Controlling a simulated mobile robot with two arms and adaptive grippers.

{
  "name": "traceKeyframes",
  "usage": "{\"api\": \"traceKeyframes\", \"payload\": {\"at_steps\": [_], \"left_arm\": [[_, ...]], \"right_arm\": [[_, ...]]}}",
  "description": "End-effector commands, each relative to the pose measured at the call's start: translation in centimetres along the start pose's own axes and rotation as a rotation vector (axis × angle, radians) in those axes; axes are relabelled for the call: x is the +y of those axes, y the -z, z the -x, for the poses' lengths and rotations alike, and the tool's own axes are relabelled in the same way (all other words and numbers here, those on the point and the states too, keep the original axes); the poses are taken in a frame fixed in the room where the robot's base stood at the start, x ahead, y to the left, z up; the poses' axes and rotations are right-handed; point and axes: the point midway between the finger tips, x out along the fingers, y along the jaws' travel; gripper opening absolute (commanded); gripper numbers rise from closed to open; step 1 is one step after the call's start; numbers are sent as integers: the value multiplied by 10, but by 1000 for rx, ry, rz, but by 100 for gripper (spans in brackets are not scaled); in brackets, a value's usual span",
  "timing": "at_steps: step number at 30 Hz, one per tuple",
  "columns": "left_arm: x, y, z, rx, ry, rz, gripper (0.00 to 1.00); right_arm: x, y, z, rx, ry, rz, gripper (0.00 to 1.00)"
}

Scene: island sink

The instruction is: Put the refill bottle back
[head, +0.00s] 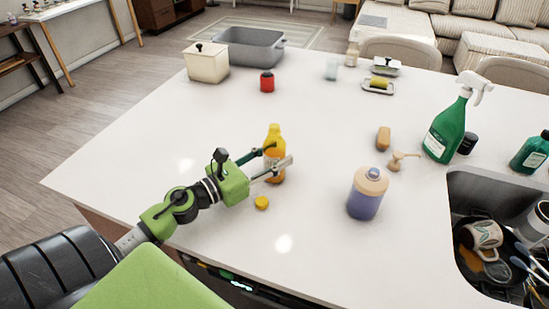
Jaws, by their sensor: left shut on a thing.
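The refill bottle (274,136) is a yellow and orange bottle, upright over the white island counter, left of the middle. My left gripper (275,162) comes in from the left and is shut around its body; the fingers hide part of it. I cannot tell whether its base touches the counter. A small yellow cap (261,202) lies on the counter just below the gripper. The soap dispenser (366,195), with purple contents and a tan top, stands to the right. Its beige pump head (402,160) lies behind it. My right gripper is not in view.
The sink (462,225) at right holds a mug and dishes. A green spray bottle (444,130) and a green bottle (531,152) stand near it. A red jar (267,82), cream canister (207,64) and grey tub (250,46) stand at the back. The left counter is clear.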

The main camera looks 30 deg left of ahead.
Motion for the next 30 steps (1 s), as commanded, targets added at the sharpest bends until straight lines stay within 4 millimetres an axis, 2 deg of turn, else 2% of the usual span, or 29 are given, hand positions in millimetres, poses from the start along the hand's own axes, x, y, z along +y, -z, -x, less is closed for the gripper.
{"api": "traceKeyframes", "payload": {"at_steps": [13,14,15,28,30], "left_arm": [[0,6,0,-2,0,-2,13],[0,6,0,-1,0,-2,43],[0,5,0,-1,0,-1,54],[0,1,0,0,0,-1,55],[0,5,5,1,0,0,55]], "right_arm": [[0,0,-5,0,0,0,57],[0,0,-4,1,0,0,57],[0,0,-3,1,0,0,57],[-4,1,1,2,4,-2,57],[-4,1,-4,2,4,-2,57]]}}
